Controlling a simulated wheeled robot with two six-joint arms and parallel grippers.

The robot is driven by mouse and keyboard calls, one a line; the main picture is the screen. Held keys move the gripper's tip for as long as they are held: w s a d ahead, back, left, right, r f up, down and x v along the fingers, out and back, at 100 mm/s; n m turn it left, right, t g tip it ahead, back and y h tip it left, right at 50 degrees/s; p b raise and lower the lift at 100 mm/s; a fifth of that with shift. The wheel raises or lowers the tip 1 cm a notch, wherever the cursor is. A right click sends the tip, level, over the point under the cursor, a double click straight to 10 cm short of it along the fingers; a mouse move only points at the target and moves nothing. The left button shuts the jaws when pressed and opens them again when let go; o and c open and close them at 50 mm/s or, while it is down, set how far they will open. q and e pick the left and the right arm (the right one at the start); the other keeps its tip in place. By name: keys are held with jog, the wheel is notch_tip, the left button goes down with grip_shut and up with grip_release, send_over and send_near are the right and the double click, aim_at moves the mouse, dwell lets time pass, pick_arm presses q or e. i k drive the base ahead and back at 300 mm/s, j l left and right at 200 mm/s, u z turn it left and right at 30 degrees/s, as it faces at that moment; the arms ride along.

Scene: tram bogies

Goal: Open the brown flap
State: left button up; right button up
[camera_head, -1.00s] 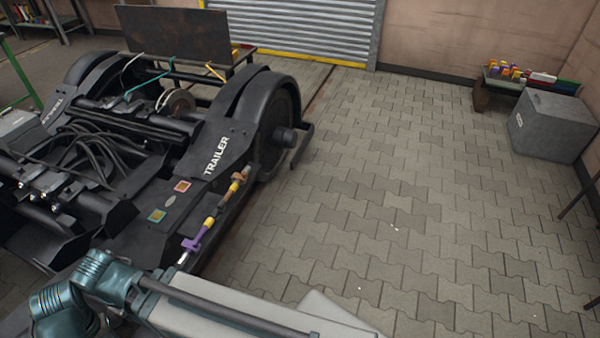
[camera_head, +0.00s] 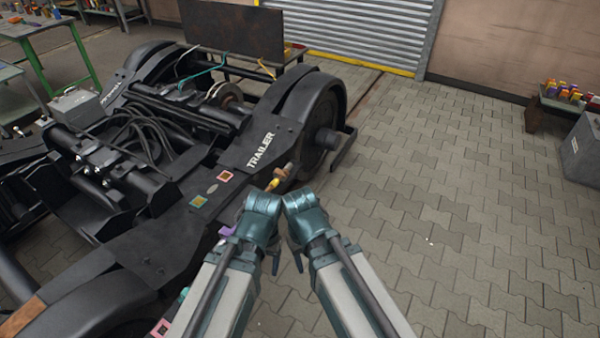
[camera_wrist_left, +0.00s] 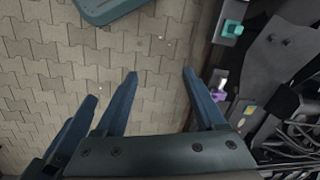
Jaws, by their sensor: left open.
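Small coloured parts sit along the near side of the black bogie (camera_head: 150,245). A small brown part (camera_head: 288,168) is beside a yellow one (camera_head: 273,184), just beyond my arms; I cannot tell if it is the flap or whether it is shut. A flat brown panel (camera_head: 22,317) also lies at the lower left. My left gripper (camera_head: 274,258) points down beside the bogie, apart from these. In the left wrist view its fingers (camera_wrist_left: 160,88) are open with only paving between them. My right gripper (camera_head: 298,258) is close beside it; its jaws are unclear.
Purple (camera_wrist_left: 212,103) and teal (camera_wrist_left: 232,28) parts on the bogie's side lie right of the fingers in the left wrist view. A wheel (camera_head: 322,125) stands beyond my arms. A grey box (camera_head: 582,150) is at the far right. The paved floor (camera_head: 450,200) between is clear.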

aim_at(285, 172)
jog(key=i+l+u, duration=0.1)
jog(key=u, duration=0.25)
jog(key=i+l+u, duration=0.1)
jog(key=u, duration=0.2)
jog(key=i+l+u, duration=0.15)
jog(key=l, duration=0.2)
jog(key=i+l+u, duration=0.2)
jog(key=l, duration=0.15)
jog(key=i+l+u, duration=0.15)
jog(key=l, duration=0.25)
jog(key=i+l, duration=0.15)
jog(key=l, duration=0.3)
jog(key=i+l, duration=0.1)
jog(key=l, duration=0.35)
jog(key=i+l, duration=0.15)
jog(key=l, duration=0.3)
jog(key=i+l+u, duration=0.1)
jog(key=l, duration=0.3)
jog(key=i+l, duration=0.15)
jog(key=l, duration=0.3)
